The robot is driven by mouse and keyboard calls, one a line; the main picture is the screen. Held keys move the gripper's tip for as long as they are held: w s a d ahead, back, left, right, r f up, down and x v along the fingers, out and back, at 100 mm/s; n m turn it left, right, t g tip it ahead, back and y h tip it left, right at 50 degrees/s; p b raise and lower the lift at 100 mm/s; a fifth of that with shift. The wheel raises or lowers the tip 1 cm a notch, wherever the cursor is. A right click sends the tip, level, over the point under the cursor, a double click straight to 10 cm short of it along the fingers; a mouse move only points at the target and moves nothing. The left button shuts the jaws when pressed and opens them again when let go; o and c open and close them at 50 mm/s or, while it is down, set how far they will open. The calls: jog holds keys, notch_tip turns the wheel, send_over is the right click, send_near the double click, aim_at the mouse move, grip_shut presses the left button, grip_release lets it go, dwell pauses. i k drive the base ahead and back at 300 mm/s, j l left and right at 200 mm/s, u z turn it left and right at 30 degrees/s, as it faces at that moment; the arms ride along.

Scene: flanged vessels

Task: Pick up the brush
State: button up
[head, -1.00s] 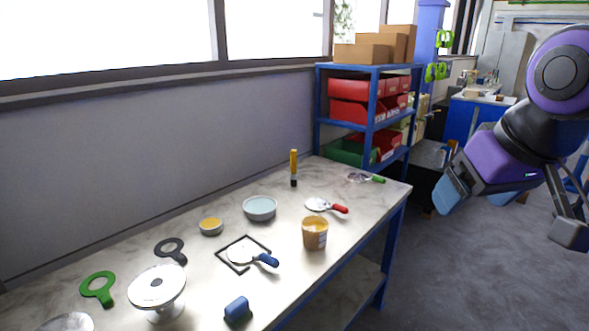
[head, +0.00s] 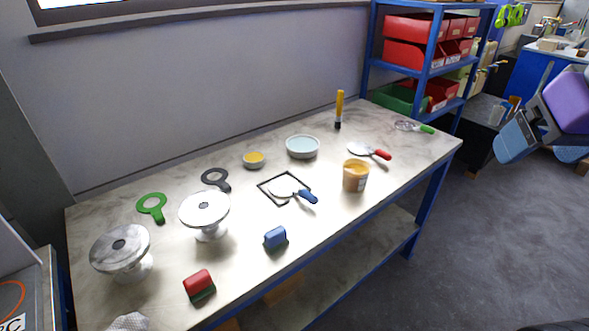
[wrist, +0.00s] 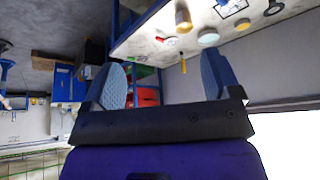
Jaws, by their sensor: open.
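The likely brush (head: 339,110) has a yellow handle and a dark lower end. It stands upright near the back of the marbled worktop, close to the wall, and nothing touches it. It also shows small in the wrist view (wrist: 183,63), beyond the gap between my fingers. My gripper (wrist: 164,80) is open and empty, its two blue fingers spread apart. In the head view it is at the right edge, partly cut off, out over the floor and well away from the brush.
The worktop (head: 330,222) holds a pale bowl (head: 302,147), an orange tub (head: 355,176), a red-handled tool (head: 370,151), a blue-handled tool (head: 293,190), a green-handled tool (head: 414,127) and two round stands at left. A blue shelf rack (head: 440,58) with bins stands behind the far end.

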aim_at(341, 94)
jog(key=i+l+u, duration=0.1)
jog(key=i+l, duration=0.15)
jog(key=i+l+u, duration=0.25)
jog(key=i+l, duration=0.2)
jog(key=l, duration=0.25)
jog(key=i+l+u, duration=0.15)
jog(key=l, duration=0.2)
jog(key=i+l+u, duration=0.1)
jog(key=i+l, duration=0.15)
jog(key=l, duration=0.15)
jog(key=i+l+u, duration=0.15)
jog(key=l, duration=0.25)
jog(key=i+l+u, duration=0.1)
jog(key=l, duration=0.3)
jog(key=i, duration=0.05)
